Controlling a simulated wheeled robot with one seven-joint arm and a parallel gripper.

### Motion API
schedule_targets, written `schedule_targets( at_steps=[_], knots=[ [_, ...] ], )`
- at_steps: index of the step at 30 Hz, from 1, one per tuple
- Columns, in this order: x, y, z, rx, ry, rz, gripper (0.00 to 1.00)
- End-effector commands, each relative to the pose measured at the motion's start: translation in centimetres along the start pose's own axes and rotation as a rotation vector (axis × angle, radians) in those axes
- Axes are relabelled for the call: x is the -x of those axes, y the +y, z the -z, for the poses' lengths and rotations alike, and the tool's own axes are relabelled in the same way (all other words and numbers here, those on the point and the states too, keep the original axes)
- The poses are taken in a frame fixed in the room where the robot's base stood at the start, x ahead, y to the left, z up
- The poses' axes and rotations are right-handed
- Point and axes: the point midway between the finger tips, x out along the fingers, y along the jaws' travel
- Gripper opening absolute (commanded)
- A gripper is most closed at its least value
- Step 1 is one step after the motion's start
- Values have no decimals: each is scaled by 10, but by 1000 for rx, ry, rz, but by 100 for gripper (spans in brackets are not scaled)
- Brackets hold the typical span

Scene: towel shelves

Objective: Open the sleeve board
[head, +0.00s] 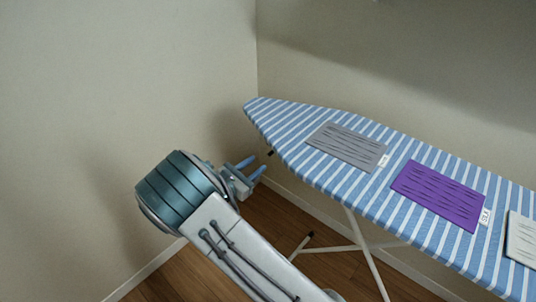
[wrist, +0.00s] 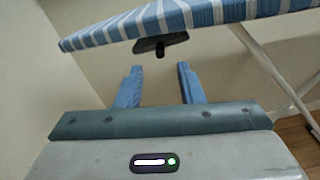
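A blue-and-white striped ironing board (head: 290,135) stands along the wall, its pointed end nearest my gripper. In the wrist view its striped edge (wrist: 205,14) crosses the top. A small dark piece with a knob (wrist: 160,46) hangs under the board's edge, just ahead of and between my fingers. A bit of this dark piece (head: 270,153) also shows in the head view under the board's tip. I cannot make out a separate sleeve board.
A grey cloth (head: 346,146), a purple cloth (head: 438,194) and a white cloth (head: 521,239) lie on the board, with small labels beside the grey and purple ones. White legs (head: 368,255) stand below. Walls close in at the left and back.

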Motion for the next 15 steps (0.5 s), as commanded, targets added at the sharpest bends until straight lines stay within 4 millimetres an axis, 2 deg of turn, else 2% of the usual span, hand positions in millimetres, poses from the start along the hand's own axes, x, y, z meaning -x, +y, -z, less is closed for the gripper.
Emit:
schedule_targets(
  at_steps=[1, 6, 10, 15],
  knots=[
    [-12, 0, -1, 1, -1, 3, 34],
    [-43, -1, -1, 1, 0, 3, 34],
    [-59, 0, 0, 0, 1, 1, 34],
    [-69, 0, 0, -1, 1, 1, 34]
  ],
)
